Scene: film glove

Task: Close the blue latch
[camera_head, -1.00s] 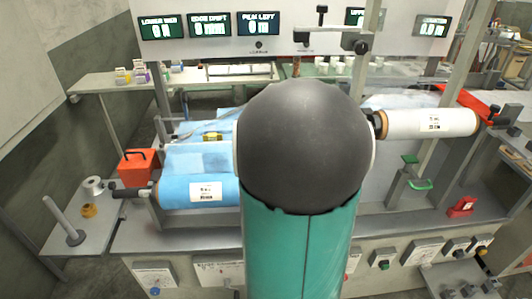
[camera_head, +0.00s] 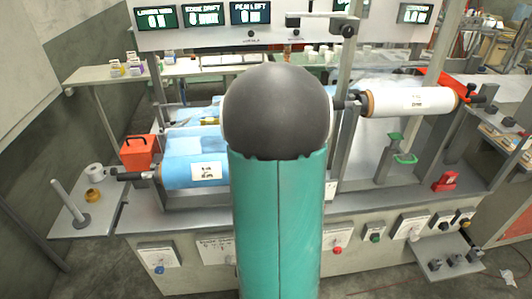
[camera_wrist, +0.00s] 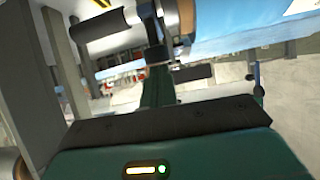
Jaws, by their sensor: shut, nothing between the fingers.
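I cannot make out a blue latch in either view. The head view shows a blue film roll (camera_head: 195,170) on a shaft at the left of the machine. My arm's dark round joint and teal link hide the machine's middle, including my gripper. In the wrist view, my gripper's teal and black body (camera_wrist: 165,118) fills the lower part, and it is shut and empty. Ahead of it, an upright green part (camera_wrist: 157,88) stands near dark blocks, below the end of the blue roll (camera_wrist: 240,25). Whether anything touches is unclear.
A white roll (camera_head: 410,100) hangs at the right. A green-handled clamp (camera_head: 400,155) and a red block (camera_head: 445,181) sit on the bench. An orange box (camera_head: 138,152) stands left. A side shelf (camera_head: 95,225) holds an upright peg. Buttons line the front panel.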

